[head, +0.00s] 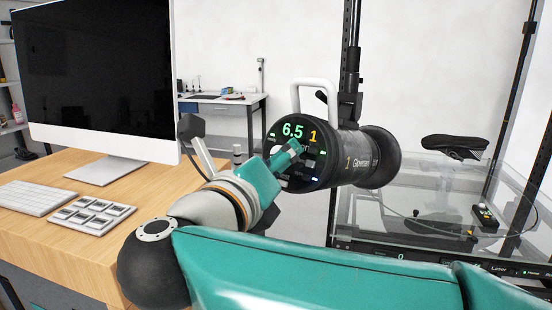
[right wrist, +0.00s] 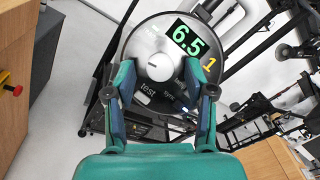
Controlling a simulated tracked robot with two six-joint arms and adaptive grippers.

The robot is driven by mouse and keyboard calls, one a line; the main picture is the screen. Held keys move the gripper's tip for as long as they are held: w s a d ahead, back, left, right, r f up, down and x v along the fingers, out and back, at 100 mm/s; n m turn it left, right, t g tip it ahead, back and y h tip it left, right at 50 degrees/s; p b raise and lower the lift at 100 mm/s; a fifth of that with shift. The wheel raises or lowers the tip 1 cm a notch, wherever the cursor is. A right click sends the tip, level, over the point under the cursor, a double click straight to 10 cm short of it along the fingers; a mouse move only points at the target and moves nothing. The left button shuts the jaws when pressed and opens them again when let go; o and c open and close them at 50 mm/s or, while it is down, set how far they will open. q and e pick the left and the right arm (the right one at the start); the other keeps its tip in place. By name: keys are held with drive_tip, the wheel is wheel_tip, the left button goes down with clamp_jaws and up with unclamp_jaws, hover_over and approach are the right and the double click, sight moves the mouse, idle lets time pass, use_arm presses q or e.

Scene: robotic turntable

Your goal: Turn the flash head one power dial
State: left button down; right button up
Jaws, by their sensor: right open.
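In the right wrist view the display (right wrist: 187,40) also reads 6.5, and the pale round dial (right wrist: 158,65) is in the middle of the face. My right gripper (head: 292,152) is at this face and covers much of the dial in the head view. Its open fingers (right wrist: 165,90) stand on either side of the dial's lower part. Contact cannot be told. My left gripper is out of view.
A wooden desk (head: 60,245) at left holds a large monitor (head: 100,75), a keyboard (head: 35,198) and a key pad (head: 92,214). A glass-topped turntable (head: 425,180) stands behind the flash head at right. A black vertical stand (head: 350,60) rises behind the flash head.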

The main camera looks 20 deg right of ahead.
clamp_jaws()
drive_tip(key=shift+n, duration=0.4)
drive_tip(key=n+y+p, duration=0.1)
drive_tip(key=n, duration=0.2)
drive_tip(key=n+y+p, duration=0.1)
drive_tip(key=n+p, duration=0.1)
drive_tip(key=n, duration=0.1)
drive_tip(key=shift+s+d+r+y, duration=0.1)
drive_tip(key=shift+d+r+y, duration=0.05)
drive_tip(key=shift+y, duration=0.25)
